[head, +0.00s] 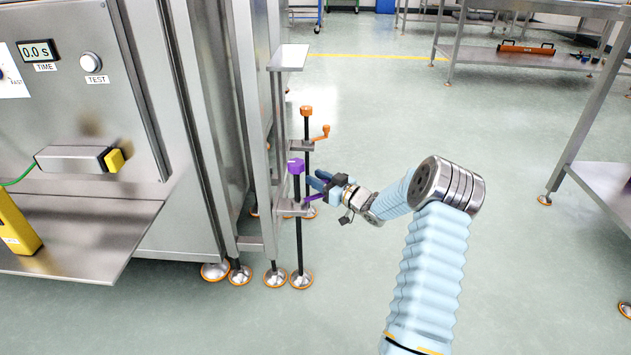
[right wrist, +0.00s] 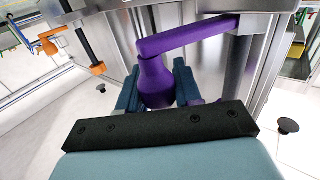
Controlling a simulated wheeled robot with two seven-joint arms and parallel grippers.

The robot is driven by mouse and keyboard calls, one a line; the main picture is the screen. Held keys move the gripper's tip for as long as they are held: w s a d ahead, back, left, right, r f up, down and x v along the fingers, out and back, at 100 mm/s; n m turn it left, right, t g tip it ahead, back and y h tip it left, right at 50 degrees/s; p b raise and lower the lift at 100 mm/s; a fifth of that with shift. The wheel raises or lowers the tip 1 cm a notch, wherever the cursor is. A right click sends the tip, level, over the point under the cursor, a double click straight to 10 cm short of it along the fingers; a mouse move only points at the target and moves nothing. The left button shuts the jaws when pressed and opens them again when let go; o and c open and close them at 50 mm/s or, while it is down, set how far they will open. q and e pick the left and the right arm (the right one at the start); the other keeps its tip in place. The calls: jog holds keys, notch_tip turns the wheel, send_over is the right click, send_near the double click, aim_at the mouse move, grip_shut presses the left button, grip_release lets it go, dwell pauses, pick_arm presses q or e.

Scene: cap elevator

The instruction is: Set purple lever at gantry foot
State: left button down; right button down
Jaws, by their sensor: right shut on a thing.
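My right gripper (head: 316,184) reaches in from the right at the lever. In the right wrist view the purple lever (right wrist: 190,36) runs across the top, and its bulbous handle (right wrist: 155,84) hangs between the two blue fingers of the gripper (right wrist: 155,88). The gripper is shut on this handle. My left gripper is not in view.
An orange crank (head: 321,133) on a second post stands just behind. The steel cabinet (head: 180,120) with its shelf (head: 75,255) is at left. A steel table (head: 600,180) is at right. The floor between is clear.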

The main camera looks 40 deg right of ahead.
jog(key=shift+w+r, duration=0.1)
dwell(0.4)
jog(key=c, duration=0.8)
grip_release()
jog(key=shift+c, duration=0.2)
jog(key=s+d+p, duration=0.1)
jog(key=s+d, duration=0.1)
jog(key=s, duration=1.1)
jog(key=shift+s+d+p, duration=0.25)
jog(key=shift+s+p, duration=0.05)
jog(key=shift+p, duration=0.1)
